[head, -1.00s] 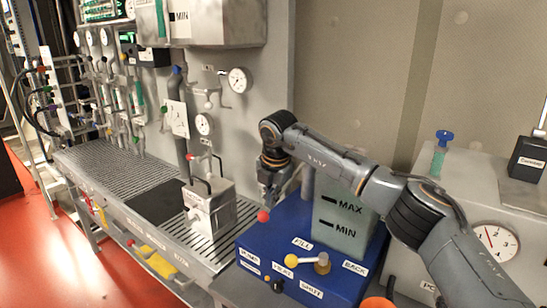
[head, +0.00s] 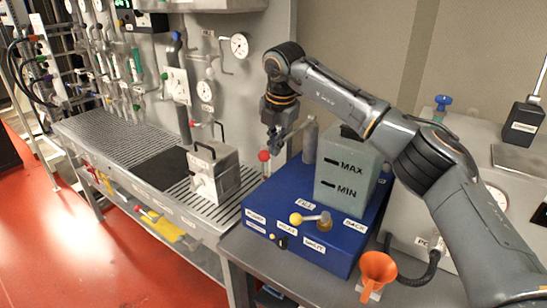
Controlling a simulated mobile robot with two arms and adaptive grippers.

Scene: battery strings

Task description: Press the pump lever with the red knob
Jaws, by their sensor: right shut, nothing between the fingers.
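The red knob (head: 264,156) tops a thin lever that rises at the left back corner of the blue pump unit (head: 335,238). My right gripper (head: 272,150) points down just above and beside the red knob. Its fingers are shut with nothing between them. I cannot tell whether the fingertips touch the knob. My left gripper is not in view.
A grey box with a handle (head: 214,172) stands left of the pump unit on a slotted bench (head: 110,140). An orange funnel (head: 376,270) stands at the front right. Gauges and pipes line the wall behind. Red floor is open at the left.

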